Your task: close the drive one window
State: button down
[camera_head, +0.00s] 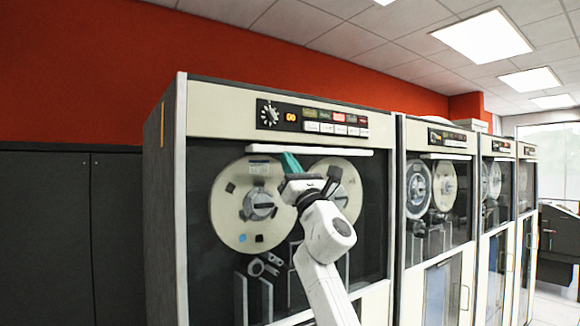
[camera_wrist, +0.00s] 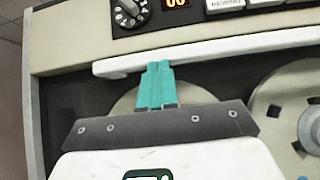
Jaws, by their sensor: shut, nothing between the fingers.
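The nearest tape drive, which I take to be drive one, is a cream and dark cabinet (camera_head: 183,200) with two tape reels, the left one (camera_head: 232,218) in clear view. A white horizontal bar (camera_head: 340,152) runs across the top of its window area, just below the control panel. It also shows in the wrist view (camera_wrist: 230,48). My gripper (camera_head: 290,161) has teal fingers that are together and empty. In the wrist view the fingertips (camera_wrist: 158,66) meet the bar's lower edge, left of its middle; firm contact is hard to tell. My arm hides part of the right reel.
The control panel (camera_head: 312,120) with a dial and buttons sits above the bar. Several similar drives (camera_head: 437,200) stand in a row to the right. A dark cabinet (camera_head: 60,240) stands at the left against a red wall.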

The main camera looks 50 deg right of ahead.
jog(key=shift+s+r+y, duration=0.1)
jog(key=shift+r+y, duration=0.2)
jog(key=s+a+f+b, duration=0.1)
jog(key=s+f+b, duration=0.4)
jog(key=f, duration=0.6)
jog(key=shift+s+a+f, duration=0.35)
jog(key=shift+s+f, duration=0.05)
jog(key=shift+s, duration=0.45)
